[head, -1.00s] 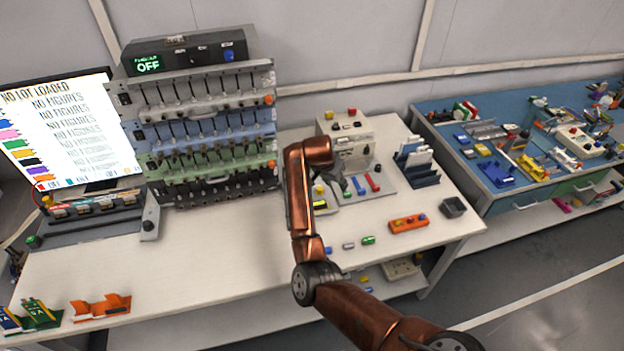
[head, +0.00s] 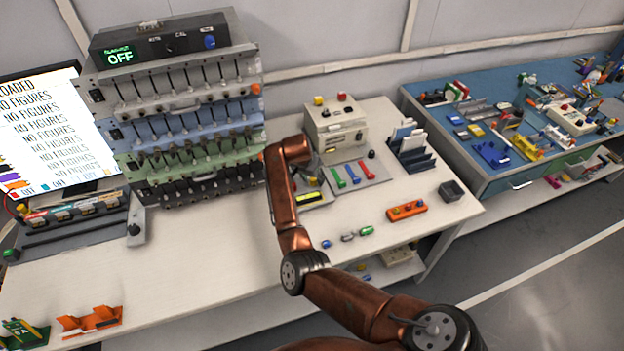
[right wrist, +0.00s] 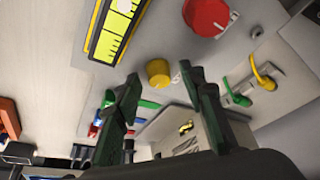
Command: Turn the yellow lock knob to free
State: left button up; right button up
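The yellow lock knob (right wrist: 158,72) is a short round knob on a pale panel in the right wrist view. It lies just beyond the fingertips, nearly between them. My right gripper (right wrist: 160,88) is open, with its two dark fingers apart and nothing held. The fingers look apart from the knob, but the exact gap is hard to judge. In the head view a small yellow spot (head: 314,181) beside my right forearm seems to be the same knob. The right gripper is mostly hidden behind the arm there. My left gripper is not in view.
A red round knob (right wrist: 208,15) and a yellow-lit display (right wrist: 110,32) flank the yellow knob. A beige machine (head: 337,125) and a plate with coloured strips (head: 375,175) stand close by. An orange block (head: 407,210) lies to the right.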

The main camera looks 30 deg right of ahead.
jog(key=c, duration=0.6)
grip_shut()
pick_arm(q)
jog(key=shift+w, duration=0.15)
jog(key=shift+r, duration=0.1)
